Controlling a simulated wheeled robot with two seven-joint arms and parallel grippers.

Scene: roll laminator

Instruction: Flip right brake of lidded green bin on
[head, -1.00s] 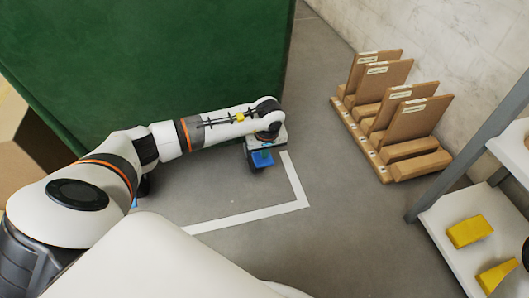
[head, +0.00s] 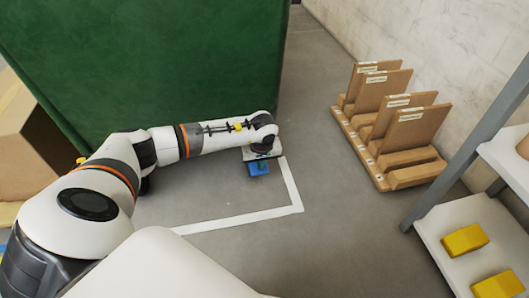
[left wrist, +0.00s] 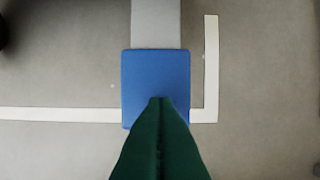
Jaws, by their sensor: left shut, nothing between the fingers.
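The green bin (head: 150,60) fills the upper left of the head view; its lid is out of frame. A blue brake pedal (head: 259,169) shows low at the bin's right corner, just below my left wrist. In the left wrist view the blue pedal (left wrist: 155,75) is a flat plate on a grey bar. My left gripper (left wrist: 160,100) is shut and empty, its dark green fingers overlapping the pedal's lower part in that view. I cannot tell whether they touch it. In the head view my wrist mostly hides the fingers. My right gripper is not in view.
White tape (head: 240,221) marks a corner on the grey floor around the bin. A wooden rack with upright boards (head: 385,150) stands to the right by the wall. A shelf with yellow blocks (head: 464,240) is at lower right. A cardboard box (head: 30,140) is at left.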

